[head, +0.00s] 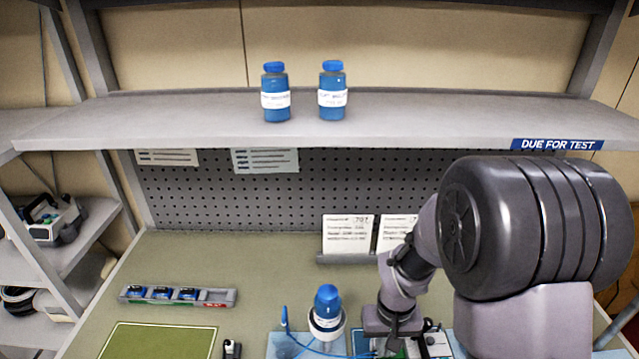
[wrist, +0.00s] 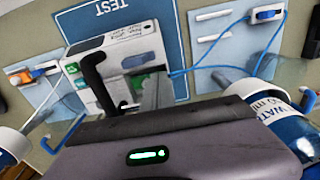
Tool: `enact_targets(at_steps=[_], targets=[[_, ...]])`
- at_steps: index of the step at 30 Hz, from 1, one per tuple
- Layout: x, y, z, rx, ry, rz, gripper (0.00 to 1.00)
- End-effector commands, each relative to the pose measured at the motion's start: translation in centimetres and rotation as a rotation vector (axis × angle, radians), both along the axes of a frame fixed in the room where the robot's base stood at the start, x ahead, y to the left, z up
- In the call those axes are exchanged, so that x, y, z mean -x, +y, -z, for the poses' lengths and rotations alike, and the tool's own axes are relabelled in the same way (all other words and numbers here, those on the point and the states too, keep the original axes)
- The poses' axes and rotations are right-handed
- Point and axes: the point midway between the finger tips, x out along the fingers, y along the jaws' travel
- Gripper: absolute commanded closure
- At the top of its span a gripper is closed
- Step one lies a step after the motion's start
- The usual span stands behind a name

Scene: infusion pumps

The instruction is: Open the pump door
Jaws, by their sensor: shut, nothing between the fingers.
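The pump, a pale box with a small screen and green labels (wrist: 112,52), sits on the blue mat marked TEST (wrist: 172,35) in the wrist view. A black bar (wrist: 93,70) stands out from it. My gripper (wrist: 154,88) is shut and empty, with its grey fingers close beside the pump; I cannot tell whether they touch it. In the head view my gripper (head: 396,338) is over the pump (head: 436,345), which is mostly hidden by my arm and cut by the bottom edge. I cannot make out the door's state.
A blue-capped bottle (head: 327,298) stands left of my gripper, with a blue tube by it. A grey tray (head: 215,297) holds blue items at the left. Cards (head: 347,235) stand at the back. Two blue bottles (head: 275,92) are on the shelf above.

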Motion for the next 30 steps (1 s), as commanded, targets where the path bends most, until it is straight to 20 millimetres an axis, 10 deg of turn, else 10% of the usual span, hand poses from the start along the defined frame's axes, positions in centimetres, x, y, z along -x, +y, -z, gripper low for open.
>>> enact_targets(at_steps=[30], targets=[[-3.6,0.1,0.0,0.000,0.000,-0.001,1.00]])
